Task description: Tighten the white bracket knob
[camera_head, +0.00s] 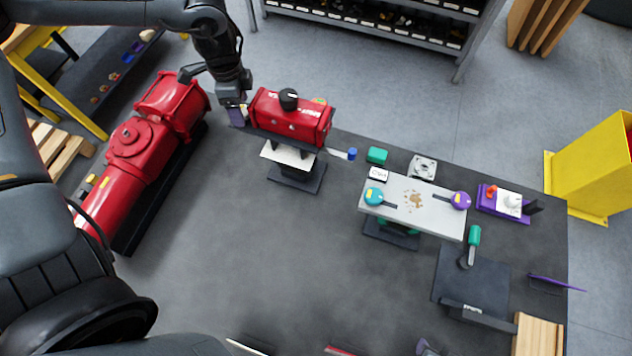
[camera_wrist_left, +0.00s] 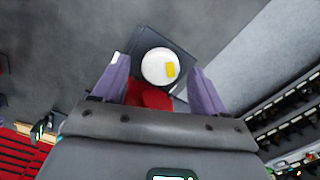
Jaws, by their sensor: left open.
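The white bracket knob (camera_wrist_left: 160,66) is round with a yellow mark on its face. In the left wrist view it sits over a dark square plate (camera_wrist_left: 178,50), with a red part (camera_wrist_left: 150,96) below it in the picture. My left gripper (camera_wrist_left: 158,84) is open, its purple fingers on either side of the knob with gaps showing. In the head view my left gripper (camera_head: 237,116) is at the left end of the red valve actuator (camera_head: 290,119), which rests on a stand. The knob is hidden there. I do not make out my right gripper.
A large red valve assembly (camera_head: 135,150) lies to the left. A light tray (camera_head: 427,217) with teal and purple tools stands to the right on the dark table (camera_head: 270,260). Shelving (camera_head: 400,25) stands behind. The table's middle front is mostly clear.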

